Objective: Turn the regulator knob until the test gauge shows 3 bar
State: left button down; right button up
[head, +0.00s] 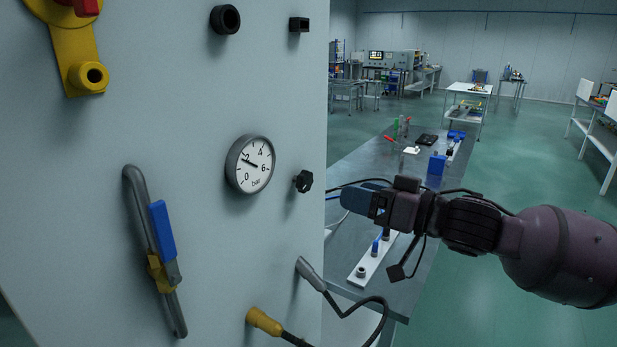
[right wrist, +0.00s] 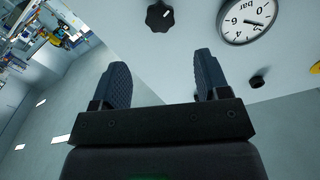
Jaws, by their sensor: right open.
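The test gauge (head: 250,164) is a round white dial with a dark rim on the grey panel, marked 0 to 6 and "bar". Its needle points up and left, near the 2 mark, below 3. The black lobed regulator knob (head: 304,181) sits right of the gauge near the panel's edge. In the right wrist view the knob (right wrist: 160,17) is at the top, with the gauge (right wrist: 245,18) to its right, appearing upside down. My right gripper (head: 352,198) is open and empty, right of the knob and apart from it. My left gripper is not in view.
The panel also carries a blue-handled valve (head: 162,232), a yellow fitting (head: 88,76), a grey cable plug (head: 310,273) and a yellow plug (head: 263,321). A bench (head: 372,160) with tools stands behind my right arm. Open floor lies to the right.

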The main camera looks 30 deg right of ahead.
aim_at(308, 180)
jog(key=shift+b+x, duration=0.6)
jog(key=shift+x, duration=4.8)
jog(key=shift+r, duration=0.1)
jog(key=c, duration=0.9)
